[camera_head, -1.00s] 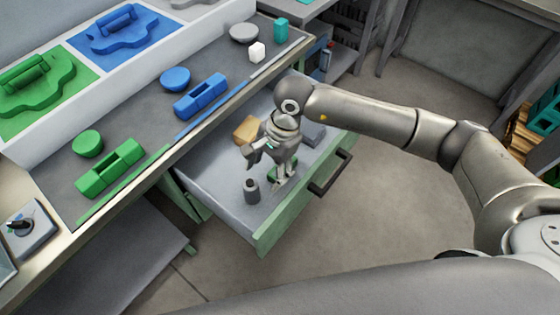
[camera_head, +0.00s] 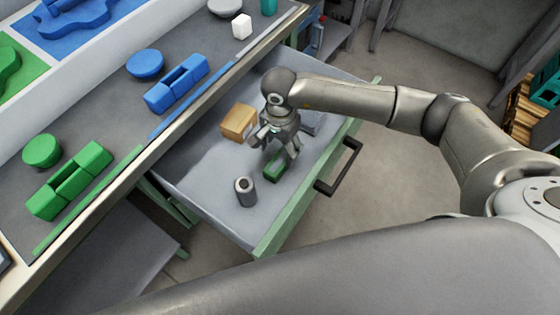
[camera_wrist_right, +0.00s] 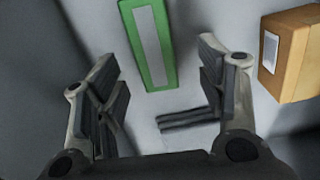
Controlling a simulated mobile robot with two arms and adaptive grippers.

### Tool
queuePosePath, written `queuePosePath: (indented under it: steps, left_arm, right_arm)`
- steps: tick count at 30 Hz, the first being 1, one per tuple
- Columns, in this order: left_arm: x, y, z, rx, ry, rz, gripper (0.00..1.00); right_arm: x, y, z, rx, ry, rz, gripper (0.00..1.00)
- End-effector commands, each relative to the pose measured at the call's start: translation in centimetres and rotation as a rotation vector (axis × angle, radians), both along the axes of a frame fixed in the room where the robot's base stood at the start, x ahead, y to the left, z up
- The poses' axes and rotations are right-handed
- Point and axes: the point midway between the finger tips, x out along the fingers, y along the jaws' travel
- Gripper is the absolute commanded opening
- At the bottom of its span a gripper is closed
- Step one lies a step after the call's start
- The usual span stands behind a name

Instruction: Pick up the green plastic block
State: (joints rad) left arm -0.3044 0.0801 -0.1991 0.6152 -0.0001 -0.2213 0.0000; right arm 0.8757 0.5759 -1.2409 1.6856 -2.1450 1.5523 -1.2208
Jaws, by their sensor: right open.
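A small green block (camera_head: 274,170) lies in the open drawer. In the right wrist view the green block (camera_wrist_right: 147,45) is long, with a pale strip on its top. My right gripper (camera_head: 273,150) is just above and beside it in the head view, pointing down. In the right wrist view my gripper (camera_wrist_right: 162,92) has its fingers apart, with nothing between them; the block lies beyond the fingertips. A larger green notched piece (camera_head: 68,181) is on the worktop at the left. My left gripper is not in view.
The drawer (camera_head: 205,190) also holds a cardboard box (camera_head: 238,122), which shows in the right wrist view (camera_wrist_right: 292,55), and a grey cylinder (camera_head: 245,191). The black handle (camera_head: 340,166) is on the drawer's green front. The worktop bears a blue notched piece (camera_head: 176,84).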

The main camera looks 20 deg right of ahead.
Motion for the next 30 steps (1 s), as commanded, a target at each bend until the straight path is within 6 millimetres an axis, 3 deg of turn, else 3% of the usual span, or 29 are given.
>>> queuePosePath:
  steps: [5,13,22,30]
  left_arm:
    - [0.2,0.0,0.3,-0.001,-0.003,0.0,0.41]
    - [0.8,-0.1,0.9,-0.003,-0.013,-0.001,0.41]
    - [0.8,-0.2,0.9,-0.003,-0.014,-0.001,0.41]
    - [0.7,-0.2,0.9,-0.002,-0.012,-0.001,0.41]
  right_arm:
    - [-0.3,0.0,-1.3,0.0,0.002,0.0,0.64]
    - [-0.9,-0.1,-5.2,0.0,0.003,0.0,0.64]
    - [-0.8,-0.1,-5.8,0.001,-0.001,0.0,0.64]
    - [-0.8,-0.1,-5.8,0.001,-0.001,0.0,0.32]
